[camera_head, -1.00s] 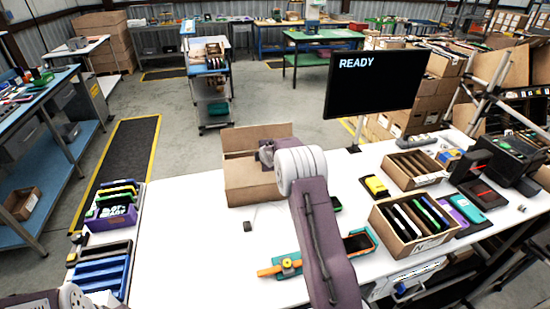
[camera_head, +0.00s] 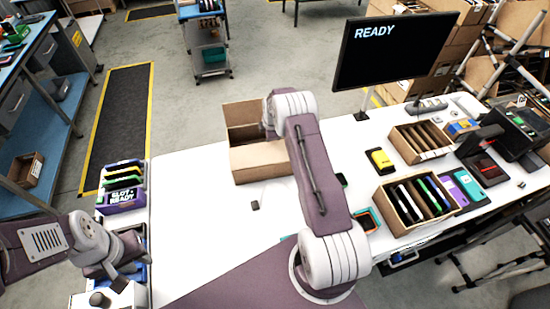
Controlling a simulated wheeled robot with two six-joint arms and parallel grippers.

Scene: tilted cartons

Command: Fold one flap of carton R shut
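An open brown carton (camera_head: 262,162) stands on the white table left of centre, with a raised panel (camera_head: 241,112) at its back. No letter shows on it, so I cannot tell whether it is carton R. My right arm crosses the middle of the view, with its wrist at the carton's right side. My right gripper (camera_head: 268,118) is mostly hidden behind that wrist, and contact with the carton cannot be made out. My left gripper (camera_head: 122,262) is at the lower left, over the blue tray and well apart from the carton; its fingers are unclear.
Two divided cartons stand at the right: an emptier one (camera_head: 422,142) and one with several phone-like items (camera_head: 413,206). A yellow device (camera_head: 380,160) lies near them. A monitor (camera_head: 392,50) reads READY. A purple bin (camera_head: 124,198) sits at the left edge.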

